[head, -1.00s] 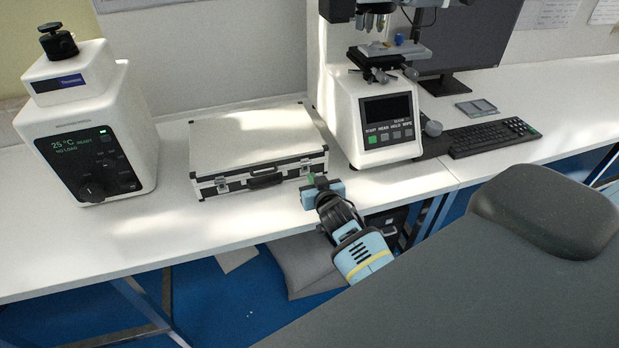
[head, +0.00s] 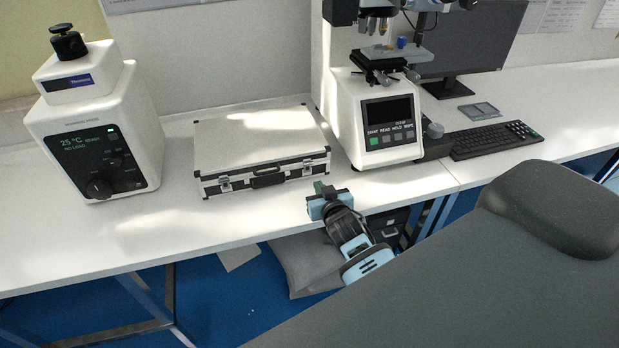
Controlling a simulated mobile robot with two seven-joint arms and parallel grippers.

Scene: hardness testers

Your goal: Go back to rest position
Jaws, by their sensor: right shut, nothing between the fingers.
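My right gripper (head: 322,191) is shut and empty. It is over the front edge of the white bench, just right of and in front of the silver case, apart from it. Its light blue and black wrist hangs down in front of the bench edge. My left gripper is not in the head view.
A closed silver case (head: 258,150) lies on the white bench (head: 150,224). A white heating unit (head: 95,130) stands at left. A hardness tester (head: 385,115) stands behind my gripper, with a keyboard (head: 495,139) and monitor (head: 470,45) to its right. The front left bench is clear.

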